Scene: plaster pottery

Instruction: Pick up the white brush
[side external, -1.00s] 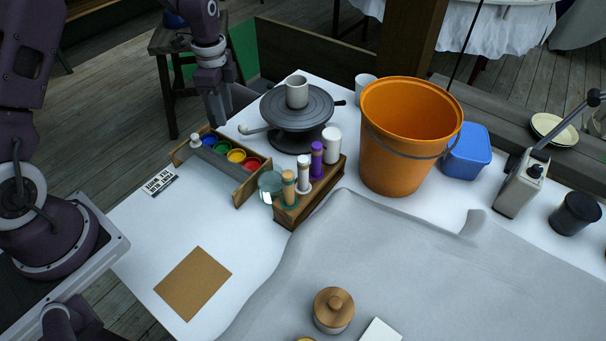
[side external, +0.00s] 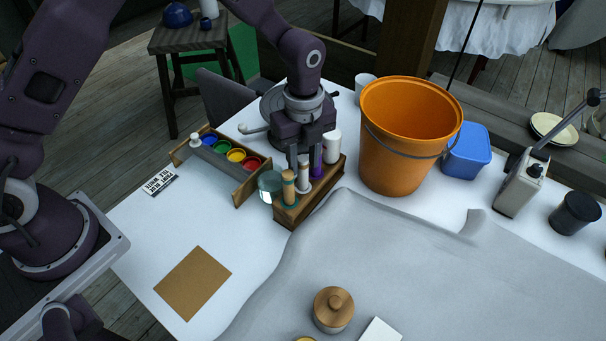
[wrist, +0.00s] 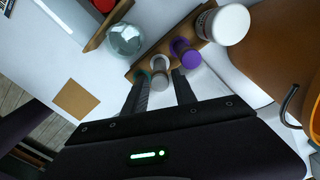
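The white brush (side external: 304,174) stands upright in the wooden holder (side external: 314,203), between a tan-topped item (side external: 289,186) and a purple one (side external: 319,170). My gripper (side external: 304,165) points down over the holder with its fingers apart. In the wrist view the white brush (wrist: 160,67) shows its round top between and just beyond the two fingertips (wrist: 160,80). Whether either finger touches it I cannot tell. In the side view the fingers partly hide the purple item.
A white jar (side external: 332,147) stands at the holder's far end. A glass jar (side external: 269,184) and a paint rack (side external: 217,163) are to the left. A large orange bucket (side external: 395,155) stands close on the right. A turntable (side external: 272,106) is behind my gripper, mostly hidden.

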